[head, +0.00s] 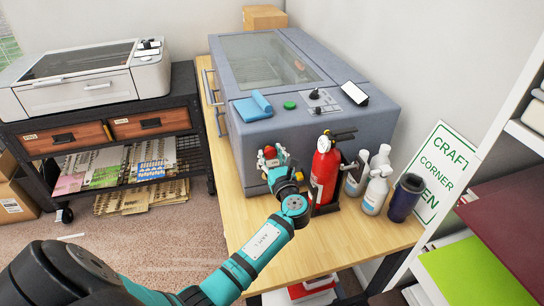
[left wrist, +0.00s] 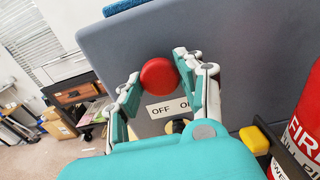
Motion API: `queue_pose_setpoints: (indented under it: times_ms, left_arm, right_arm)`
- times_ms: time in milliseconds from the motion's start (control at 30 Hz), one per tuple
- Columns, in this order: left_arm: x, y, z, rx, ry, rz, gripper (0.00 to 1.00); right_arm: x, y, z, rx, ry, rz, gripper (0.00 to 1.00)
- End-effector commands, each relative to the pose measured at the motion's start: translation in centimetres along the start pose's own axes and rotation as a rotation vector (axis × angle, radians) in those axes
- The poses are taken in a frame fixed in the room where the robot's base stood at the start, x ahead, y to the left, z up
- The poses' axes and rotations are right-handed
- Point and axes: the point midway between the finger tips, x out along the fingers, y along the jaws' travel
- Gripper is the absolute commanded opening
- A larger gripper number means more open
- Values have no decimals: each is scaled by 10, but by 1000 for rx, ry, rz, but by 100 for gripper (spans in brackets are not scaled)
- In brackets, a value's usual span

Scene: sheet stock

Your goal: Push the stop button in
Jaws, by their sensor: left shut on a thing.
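The round red stop button (left wrist: 159,77) is on the front face of the grey machine (head: 345,125), and in the head view it shows small at the gripper's tip (head: 270,152). My left gripper (left wrist: 158,80) has its two teal-and-white fingers on either side of the button and is shut on it. In the head view my left gripper (head: 271,160) reaches the machine's front. A white label (left wrist: 168,108) reading "OFF" and a partly cut word lies just below the button. A dark knob with a brass edge (left wrist: 178,126) shows partly behind the gripper. My right gripper is not in view.
A red fire extinguisher (head: 325,172) stands close to the right of my left gripper. White bottles (head: 376,190) and a dark blue cup (head: 406,198) stand further right on the wooden table (head: 330,248). A blue cloth (head: 252,107) and a green button (head: 290,105) are on the machine's top.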

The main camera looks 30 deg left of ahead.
Motion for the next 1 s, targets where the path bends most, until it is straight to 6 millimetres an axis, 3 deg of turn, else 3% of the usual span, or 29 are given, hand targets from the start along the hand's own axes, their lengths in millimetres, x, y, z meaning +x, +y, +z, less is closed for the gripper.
queue_pose_setpoints:
  times_ms: [133,167,333,667,767,1000]
  left_arm:
    - [1,0,2,-2,-4,0,0]
    - [2,0,2,-2,-4,0,40]
    - [1,0,2,-2,-4,0,62]
    - [-3,0,1,-1,-2,-1,62]
    - [-14,-1,0,-2,-1,-3,62]
    - [-64,0,0,-3,1,-2,62]
  right_arm:
    - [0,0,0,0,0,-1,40]
    - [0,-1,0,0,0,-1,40]
    - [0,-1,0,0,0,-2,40]
    - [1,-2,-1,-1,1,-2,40]
    - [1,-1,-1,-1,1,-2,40]
    - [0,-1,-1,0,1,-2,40]
